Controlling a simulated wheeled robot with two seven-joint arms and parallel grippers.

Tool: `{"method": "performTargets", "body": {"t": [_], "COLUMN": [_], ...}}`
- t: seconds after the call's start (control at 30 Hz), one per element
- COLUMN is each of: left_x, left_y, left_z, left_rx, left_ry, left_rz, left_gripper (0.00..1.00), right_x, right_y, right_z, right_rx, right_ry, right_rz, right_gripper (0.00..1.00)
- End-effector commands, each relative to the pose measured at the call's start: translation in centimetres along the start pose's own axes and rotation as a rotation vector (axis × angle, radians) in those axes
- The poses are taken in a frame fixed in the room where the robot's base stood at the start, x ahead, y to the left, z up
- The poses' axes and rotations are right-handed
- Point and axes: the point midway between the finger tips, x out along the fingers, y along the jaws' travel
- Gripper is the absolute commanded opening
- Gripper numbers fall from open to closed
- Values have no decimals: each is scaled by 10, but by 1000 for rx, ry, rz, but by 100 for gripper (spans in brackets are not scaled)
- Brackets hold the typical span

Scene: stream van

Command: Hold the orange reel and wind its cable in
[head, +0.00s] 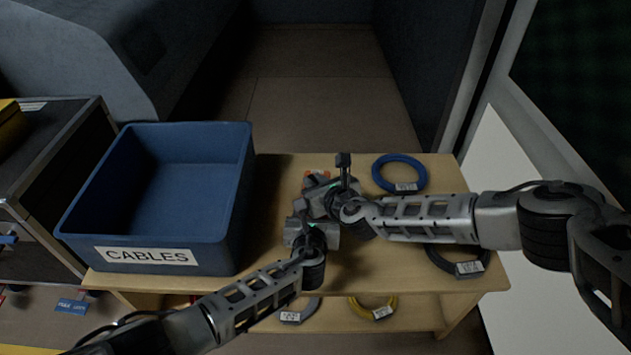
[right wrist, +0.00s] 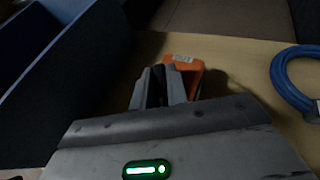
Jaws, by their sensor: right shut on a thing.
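The orange reel (head: 316,174) is on the wooden table, mostly hidden behind my grippers in the head view. In the right wrist view the orange reel (right wrist: 188,72) shows with a pale label on top, just beyond my fingers. My right gripper (head: 320,190) reaches in from the right and is shut on the reel; its fingers (right wrist: 165,88) are close together against it. My left gripper (head: 298,226) is close in front of the right one, by the reel. Its fingertips are not clear enough to show open or shut. The reel's cable and crank cannot be made out.
A blue bin (head: 241,200) labelled CABLES stands left of the grippers, seemingly empty. A blue cable coil (head: 400,162) lies at the back right, a black coil (head: 440,262) at the front right. A yellow coil (head: 388,303) and a grey coil (head: 309,308) lie lower, in front.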

Motion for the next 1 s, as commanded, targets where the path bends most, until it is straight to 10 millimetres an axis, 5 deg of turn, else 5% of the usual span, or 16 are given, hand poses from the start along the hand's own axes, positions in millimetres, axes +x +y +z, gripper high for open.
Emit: {"method": "performTargets", "body": {"t": [0.07,0.1,0.17,0.57,1.0], "left_x": [-2,-2,-2,0,0], "left_y": [-5,-5,-4,-1,0], "left_z": [0,0,0,1,2], "left_rx": [7,7,6,4,3], "left_ry": [-2,-2,-2,-3,-4], "left_rz": [-11,-11,-10,-2,-1], "left_gripper": [33,33,33,33,33], "right_x": [0,0,0,-5,-76], "right_y": [3,3,2,0,0], "right_z": [3,3,3,0,0], "right_rx": [1,1,0,-1,1], "right_ry": [-5,-5,-4,-1,0], "right_rz": [6,7,6,4,4], "right_gripper": [0,24,37,37,37]}}
